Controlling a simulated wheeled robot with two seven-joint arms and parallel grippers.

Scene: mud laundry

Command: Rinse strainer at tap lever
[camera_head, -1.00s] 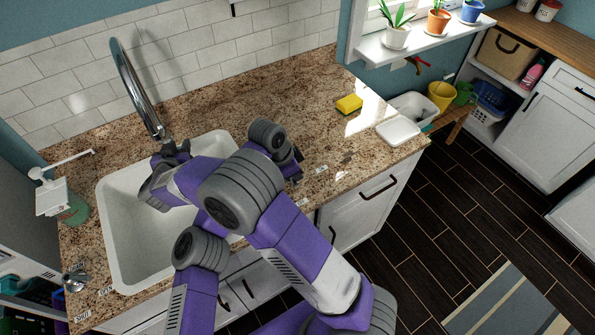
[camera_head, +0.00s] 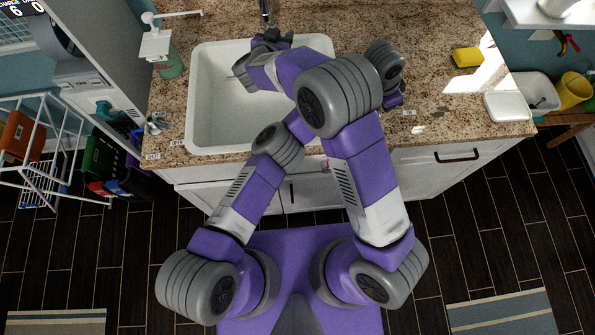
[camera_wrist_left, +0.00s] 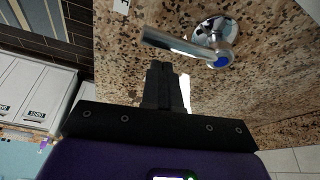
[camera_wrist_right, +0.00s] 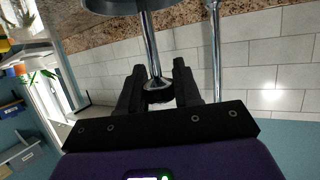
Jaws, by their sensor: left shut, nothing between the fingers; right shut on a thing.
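In the right wrist view my right gripper (camera_wrist_right: 155,80) is shut on the metal handle of the strainer (camera_wrist_right: 150,45). The handle runs up to a round metal part at the top edge, which is cut off. In the head view this gripper (camera_head: 270,42) is over the back of the sink (camera_head: 215,110), near the tap spout (camera_head: 265,12); the strainer is mostly hidden there. In the left wrist view my left gripper (camera_wrist_left: 158,72) is shut and empty, beside a chrome tap lever (camera_wrist_left: 180,45) with a blue dot. Touching or apart cannot be told. My arms cross over the sink.
A chrome fitting (camera_head: 157,123) and a green soap bottle (camera_head: 170,65) stand left of the sink. A yellow sponge (camera_head: 467,58) and a white dish (camera_head: 509,106) lie on the granite counter (camera_head: 440,85) at right. A wire rack (camera_head: 45,150) stands at far left.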

